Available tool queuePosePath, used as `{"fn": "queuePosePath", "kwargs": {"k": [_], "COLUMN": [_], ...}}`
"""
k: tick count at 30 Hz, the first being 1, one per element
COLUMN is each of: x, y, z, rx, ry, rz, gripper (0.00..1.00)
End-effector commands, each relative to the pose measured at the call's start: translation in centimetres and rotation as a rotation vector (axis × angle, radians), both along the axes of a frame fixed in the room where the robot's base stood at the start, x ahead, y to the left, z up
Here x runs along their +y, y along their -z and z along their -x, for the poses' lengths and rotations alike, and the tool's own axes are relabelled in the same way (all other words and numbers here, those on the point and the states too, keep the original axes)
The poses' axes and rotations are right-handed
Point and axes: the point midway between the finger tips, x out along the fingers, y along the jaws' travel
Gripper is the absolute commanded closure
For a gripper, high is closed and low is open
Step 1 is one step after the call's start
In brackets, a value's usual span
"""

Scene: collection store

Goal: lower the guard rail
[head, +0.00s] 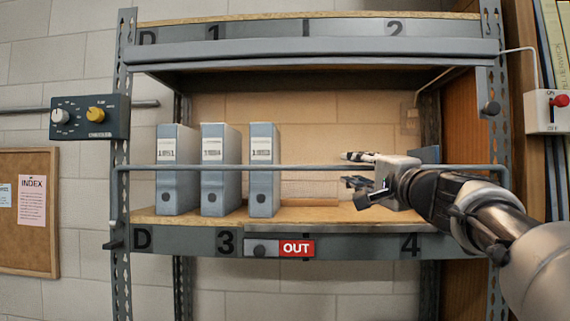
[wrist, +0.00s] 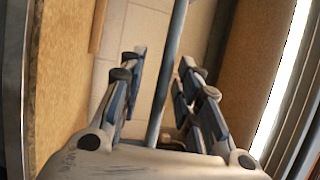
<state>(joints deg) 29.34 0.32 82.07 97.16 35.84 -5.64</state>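The guard rail (head: 215,167) is a thin grey bar across the front of the lower shelf, level, at about mid-height of the binders. My gripper (head: 348,169) is in front of the shelf's right half and points left, with one finger above the rail's line and one below. In the wrist view the rail (wrist: 172,60) runs lengthwise through the gap between the parted fingers (wrist: 160,68) and down to the palm. The fingers stand apart from it on both sides, holding nothing. The palm and wrist hide part of the rail in the head view.
Several grey binders (head: 262,170) stand on the shelf board (head: 320,215) behind the rail, on the left. A red OUT tag (head: 296,248) is on the front edge. A knobbed control box (head: 90,117) is at left; a red-button box (head: 547,112) is at right.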

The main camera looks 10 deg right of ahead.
Motion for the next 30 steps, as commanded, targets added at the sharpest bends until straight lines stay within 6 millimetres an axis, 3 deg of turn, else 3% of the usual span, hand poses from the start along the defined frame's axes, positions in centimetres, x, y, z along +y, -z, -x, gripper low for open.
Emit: {"fn": "queuePosePath", "kwargs": {"k": [11, 24, 30], "x": [-0.08, -0.07, -0.07], "y": [-0.07, -0.10, -0.10], "z": [-0.04, -0.03, -0.03], "rx": [0.000, -0.001, -0.001], "ry": [0.000, 0.000, 0.000], "rz": [0.000, 0.000, 0.000], "gripper": [0.70, 0.99, 1.00]}}
